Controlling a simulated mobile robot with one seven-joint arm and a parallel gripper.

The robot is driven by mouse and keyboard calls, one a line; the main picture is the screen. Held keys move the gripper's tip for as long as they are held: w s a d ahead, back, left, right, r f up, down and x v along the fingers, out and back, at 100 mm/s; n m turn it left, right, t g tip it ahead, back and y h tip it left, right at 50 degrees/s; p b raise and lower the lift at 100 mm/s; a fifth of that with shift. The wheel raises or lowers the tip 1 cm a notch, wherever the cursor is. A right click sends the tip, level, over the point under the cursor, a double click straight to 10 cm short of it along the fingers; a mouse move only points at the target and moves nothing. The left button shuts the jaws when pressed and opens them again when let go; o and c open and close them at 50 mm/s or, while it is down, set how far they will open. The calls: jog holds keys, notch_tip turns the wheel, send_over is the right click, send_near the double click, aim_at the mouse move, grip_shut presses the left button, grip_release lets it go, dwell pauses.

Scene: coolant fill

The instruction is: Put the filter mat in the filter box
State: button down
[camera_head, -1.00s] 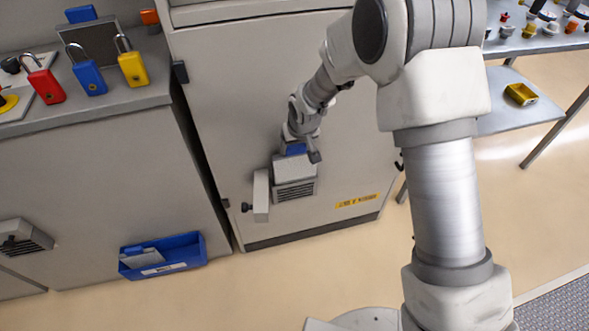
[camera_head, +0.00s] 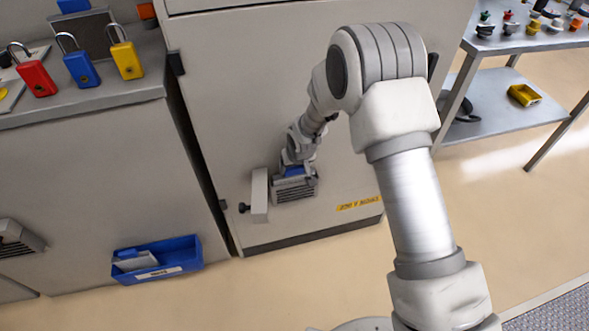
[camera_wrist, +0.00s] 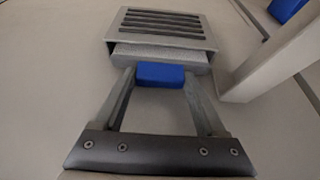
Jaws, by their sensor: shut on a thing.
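The filter box (camera_head: 296,190) is a grey slatted housing low on the front of the cabinet. In the wrist view the box (camera_wrist: 165,25) lies at the top, its slats facing out. The filter mat (camera_wrist: 160,54) is a grey slab with a blue grip tab (camera_wrist: 160,74). It appears partly inside the box's open end, with a grey strip and the tab still outside. My gripper (camera_wrist: 160,76) is shut on the blue tab. In the head view my gripper (camera_head: 294,166) is just above the box. The mat's inserted part is hidden.
A pale upright cover with a black knob (camera_head: 259,195) stands out just left of the box. A blue bin (camera_head: 157,260) hangs on the left cabinet, holding grey items. Padlocks (camera_head: 80,70) stand on the left counter. A side table (camera_head: 520,42) is at right.

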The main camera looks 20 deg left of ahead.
jog(key=shift+f, duration=0.15)
grip_release()
jog(key=shift+r, duration=0.45)
jog(key=p+v, duration=0.3)
jog(key=v, duration=0.8)
jog(key=shift+r, duration=0.25)
